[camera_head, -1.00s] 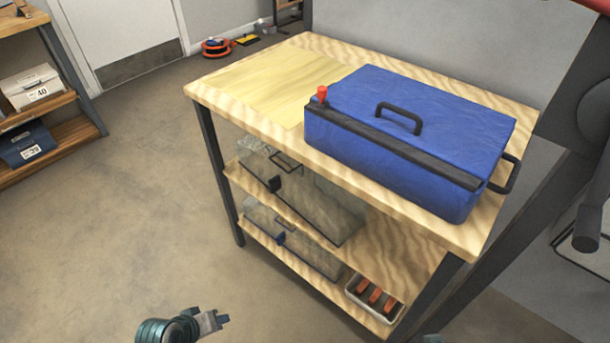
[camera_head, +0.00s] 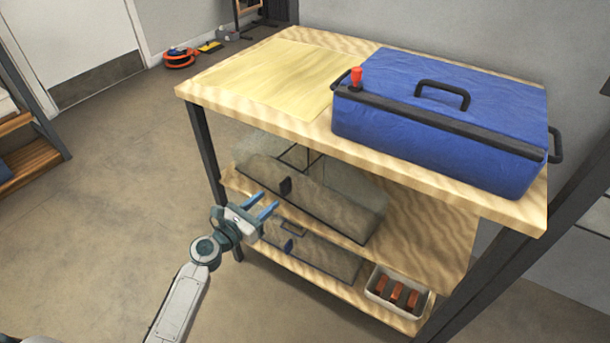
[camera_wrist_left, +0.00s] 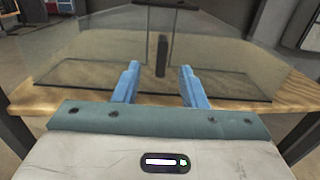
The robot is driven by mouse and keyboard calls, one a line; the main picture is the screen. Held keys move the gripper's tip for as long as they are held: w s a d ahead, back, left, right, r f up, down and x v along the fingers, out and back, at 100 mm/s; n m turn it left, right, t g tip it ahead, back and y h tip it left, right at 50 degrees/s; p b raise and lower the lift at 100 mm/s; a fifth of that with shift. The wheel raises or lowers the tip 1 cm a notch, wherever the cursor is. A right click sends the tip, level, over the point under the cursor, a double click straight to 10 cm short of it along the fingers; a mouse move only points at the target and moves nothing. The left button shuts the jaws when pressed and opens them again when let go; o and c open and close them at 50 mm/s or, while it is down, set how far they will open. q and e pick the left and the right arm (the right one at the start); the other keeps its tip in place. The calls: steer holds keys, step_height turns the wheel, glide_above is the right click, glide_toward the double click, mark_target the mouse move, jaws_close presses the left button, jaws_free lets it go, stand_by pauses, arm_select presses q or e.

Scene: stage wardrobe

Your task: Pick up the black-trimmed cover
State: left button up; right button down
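The black-trimmed cover (camera_head: 335,200) is a clear, see-through box shape with a dark bottom edge, a black latch and a thin black handle. It sits on the middle shelf of the wooden rack. My left gripper (camera_head: 268,207) is open and empty, in front of that shelf near the cover's left front. In the left wrist view the cover (camera_wrist_left: 85,68) lies straight ahead, with its black latch between the open blue fingers (camera_wrist_left: 160,75). The fingers look apart from it. My right gripper is not in view.
A similar clear cover with a blue latch (camera_head: 325,258) is on the lower shelf, beside a white tray (camera_head: 372,293) of orange-handled items. A blue case (camera_head: 450,150) with a red knob stands on the top (camera_head: 230,108), above the cover.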

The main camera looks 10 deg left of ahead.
mark_target(281, 190)
arm_select(q)
steer(key=x, duration=0.7)
steer(key=shift+w+d, duration=0.1)
steer(key=shift+d, duration=0.1)
jaws_close()
